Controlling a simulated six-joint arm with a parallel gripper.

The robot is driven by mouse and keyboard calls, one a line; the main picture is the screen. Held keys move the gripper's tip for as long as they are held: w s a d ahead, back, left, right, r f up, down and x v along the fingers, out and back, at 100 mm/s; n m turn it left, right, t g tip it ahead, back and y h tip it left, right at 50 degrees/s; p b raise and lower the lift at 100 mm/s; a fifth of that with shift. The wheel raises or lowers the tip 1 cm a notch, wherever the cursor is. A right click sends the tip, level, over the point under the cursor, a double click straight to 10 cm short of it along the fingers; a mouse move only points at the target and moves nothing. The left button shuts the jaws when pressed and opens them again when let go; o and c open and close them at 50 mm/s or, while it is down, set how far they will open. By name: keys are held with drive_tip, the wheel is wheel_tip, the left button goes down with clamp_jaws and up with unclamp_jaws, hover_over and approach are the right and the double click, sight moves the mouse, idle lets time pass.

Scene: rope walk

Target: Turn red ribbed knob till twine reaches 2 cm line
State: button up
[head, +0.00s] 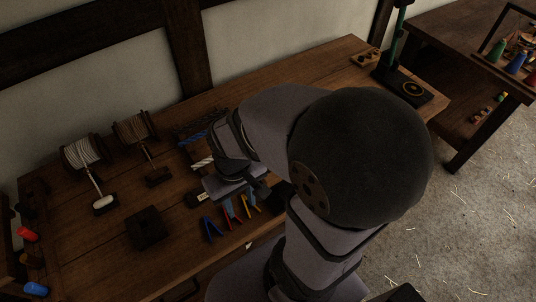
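A small red knob-like piece (27,234) sticks out at the far left edge; its ribs are too small to make out. It sits above an orange piece (34,260) and a blue one (35,289). A spool of pale twine (82,152) stands at the back left, with a strand running down to a white-topped block (103,203). No 2 cm line can be made out. My gripper (262,190) is over the middle of the bench, far right of the red piece. My own arm hides much of it, so its opening cannot be seen.
A brown spool (131,131) stands beside the pale one. A dark square block (147,227) lies on the bench (105,262) between the red piece and my gripper. Blue, red and yellow clip-like pieces (229,208) lie just below my gripper. A green post (397,35) stands at the back right.

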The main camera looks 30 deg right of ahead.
idle(0.3)
wheel_tip(320, 180, up, 8)
drive_tip(key=w+d+m+p, duration=0.1)
drive_tip(key=d+p, duration=0.1)
drive_tip(key=p, duration=0.6)
drive_tip(key=w+d+f+m+b, duration=0.1)
drive_tip(key=w+d+m, duration=0.15)
drive_tip(key=d, duration=0.35)
drive_tip(key=w+d+f+m+b, duration=0.1)
drive_tip(key=d+m+b, duration=0.15)
drive_tip(key=d, duration=0.25)
drive_tip(key=s+d+f+m+b, duration=0.1)
drive_tip(key=s+d+m, duration=0.3)
drive_tip(key=d, duration=0.4)
drive_tip(key=s+d+f+m+b, duration=0.2)
drive_tip(key=s+d+f+m, duration=0.1)
drive_tip(key=d, duration=0.6)
drive_tip(key=s+d+f+m+b, duration=0.1)
drive_tip(key=s+d+m, duration=0.3)
drive_tip(key=d, duration=0.5)
drive_tip(key=shift+s+f+m+b, duration=0.4)
drive_tip(key=shift+m+b, duration=0.1)
drive_tip(key=shift+b, duration=0.15)
drive_tip(key=shift+f+p, duration=1.1)
drive_tip(key=shift+f, duration=2.55)
clamp_jaws()
